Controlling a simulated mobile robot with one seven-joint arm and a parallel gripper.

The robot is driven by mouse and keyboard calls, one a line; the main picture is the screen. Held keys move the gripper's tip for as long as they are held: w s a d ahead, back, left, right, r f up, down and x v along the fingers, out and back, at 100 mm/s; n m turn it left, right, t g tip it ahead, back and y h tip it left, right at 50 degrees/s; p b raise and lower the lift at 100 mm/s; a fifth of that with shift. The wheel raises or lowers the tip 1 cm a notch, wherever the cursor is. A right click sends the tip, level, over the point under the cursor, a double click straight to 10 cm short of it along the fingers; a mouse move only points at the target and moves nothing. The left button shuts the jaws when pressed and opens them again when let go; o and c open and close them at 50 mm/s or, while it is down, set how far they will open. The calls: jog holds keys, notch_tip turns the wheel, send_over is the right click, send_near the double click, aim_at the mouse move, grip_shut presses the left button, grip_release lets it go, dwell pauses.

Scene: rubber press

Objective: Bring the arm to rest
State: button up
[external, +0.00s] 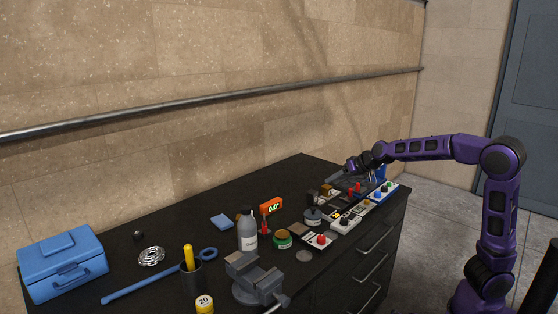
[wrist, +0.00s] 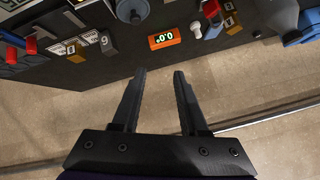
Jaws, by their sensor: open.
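My purple arm reaches in from the right in the external view, bent at the elbow. My gripper (external: 357,167) is at the right end of the black bench (external: 185,238), above or beside the small devices there; its fingers are too small to read in that view. In the wrist view my gripper (wrist: 162,78) has its two dark fingers apart, with nothing between them. Beyond the fingertips lies the dark bench top, with the tan wall below it in the picture.
An orange display (external: 271,206) stands on the bench; it also shows in the wrist view (wrist: 164,38). A grey bottle (external: 248,235), a vise (external: 254,279), a blue toolbox (external: 62,263) and button panels (external: 320,240) crowd the top. A rail (external: 210,103) runs along the wall.

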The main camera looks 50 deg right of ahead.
jog(key=s+d+r+n+t+h+p, duration=0.1)
jog(key=s+d+r+n, duration=0.1)
jog(key=d+r+n, duration=0.4)
jog(key=s+d+f+n+t+h, duration=0.1)
jog(key=s+d+f+n, duration=0.1)
jog(key=d+f+n, duration=0.5)
jog(key=s+a+f+m+g, duration=0.1)
jog(key=s+a+m+g, duration=0.1)
jog(key=s+a, duration=0.3)
jog(key=s+a+f+m+g, duration=0.1)
jog(key=s+a+m, duration=0.3)
jog(key=s, duration=1)
jog(key=s+a+m+g+y, duration=0.1)
jog(key=s+a+m+g, duration=0.2)
jog(key=s+a, duration=0.3)
jog(key=s, duration=0.3)
jog(key=shift+s+f, duration=0.3)
jog(key=shift+f, duration=0.1)
